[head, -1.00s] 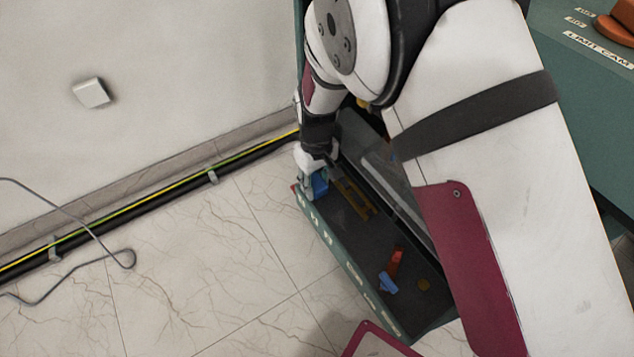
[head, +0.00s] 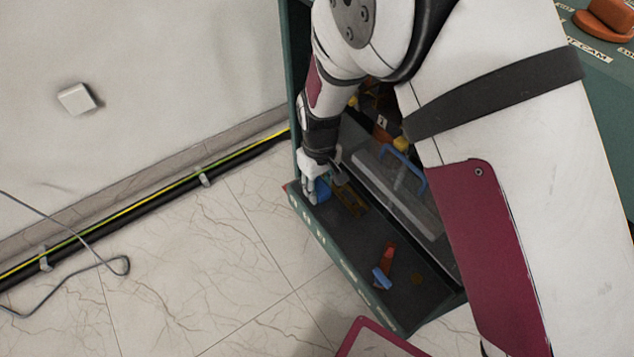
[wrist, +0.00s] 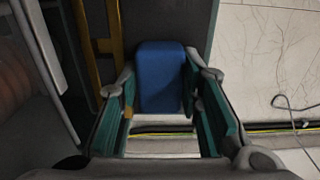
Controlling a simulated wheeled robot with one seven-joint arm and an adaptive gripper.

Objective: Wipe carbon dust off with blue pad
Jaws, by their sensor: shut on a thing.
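The blue pad (wrist: 160,78) is a rounded blue block, seen upright between the green-lined fingers of my gripper (wrist: 155,92) in the wrist view. My gripper is shut on it. In the head view my gripper (head: 313,184) is low at the far left corner of a teal-edged dark tray, with a bit of the blue pad (head: 322,190) showing at its right. The fingers hide most of the pad. The tray's dark floor (head: 362,238) shows no clearly separate patch of carbon dust. I cannot tell whether the pad touches the floor.
A yellow-brown tool (head: 350,198) lies right of my gripper. A red-and-blue tool (head: 385,266) and a small brown round thing (head: 417,279) lie nearer in the tray. A cable (head: 124,264) lies on the open floor left.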

